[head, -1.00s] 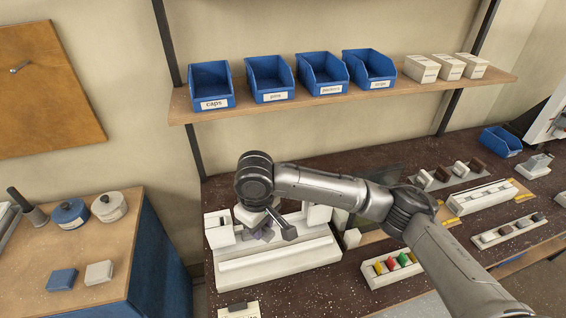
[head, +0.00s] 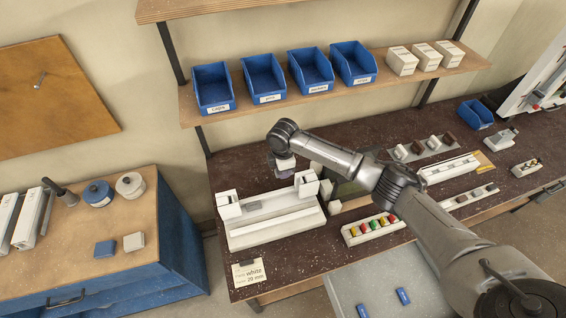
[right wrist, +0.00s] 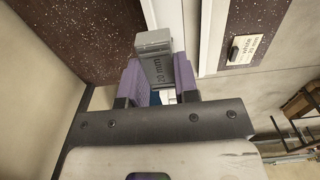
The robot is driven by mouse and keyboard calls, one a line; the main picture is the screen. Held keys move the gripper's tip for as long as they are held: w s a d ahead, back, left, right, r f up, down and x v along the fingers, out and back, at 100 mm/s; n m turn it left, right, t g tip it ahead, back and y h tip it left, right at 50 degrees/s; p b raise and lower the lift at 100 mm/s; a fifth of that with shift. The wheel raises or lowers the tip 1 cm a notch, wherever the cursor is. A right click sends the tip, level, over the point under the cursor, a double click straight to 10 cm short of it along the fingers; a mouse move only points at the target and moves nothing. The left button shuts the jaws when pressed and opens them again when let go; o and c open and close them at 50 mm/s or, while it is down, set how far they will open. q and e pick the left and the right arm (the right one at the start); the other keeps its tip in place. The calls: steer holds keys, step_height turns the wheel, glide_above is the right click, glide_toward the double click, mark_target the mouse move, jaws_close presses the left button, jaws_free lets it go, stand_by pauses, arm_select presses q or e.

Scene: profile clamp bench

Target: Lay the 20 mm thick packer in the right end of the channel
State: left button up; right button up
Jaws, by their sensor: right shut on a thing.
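My right gripper (right wrist: 159,80) is shut on a grey packer (right wrist: 155,62) marked "20 mm", held between its purple finger pads in the right wrist view. In the head view the right gripper (head: 284,166) hangs above and behind the white clamp fixture, nearer its right end block (head: 306,184); its fingers and the held packer are hard to make out there. The white fixture (head: 275,227) has a left end block (head: 228,204) too. A flat grey piece (head: 254,208) lies between the blocks, toward the left end. My left gripper is not in view.
A card (head: 250,273) reading "white 20 mm" lies in front of the fixture. A white rack of coloured pieces (head: 372,229) stands to the right. A shelf with blue bins (head: 263,80) hangs behind. A grey surface (head: 385,270) with blue pieces is at the front.

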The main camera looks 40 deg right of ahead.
steer(key=shift+d+f, duration=0.1)
steer(key=shift+f, duration=0.15)
step_height(320, 180, down, 6)
steer(key=b, duration=0.5)
steer(key=shift+b, duration=0.3)
steer(key=shift+p, duration=0.45)
stand_by(0.5)
stand_by(0.7)
steer(key=shift+p, duration=0.45)
steer(key=shift+f, duration=0.15)
stand_by(0.5)
steer(key=shift+f+b, duration=0.35)
steer(key=shift+f, duration=0.15)
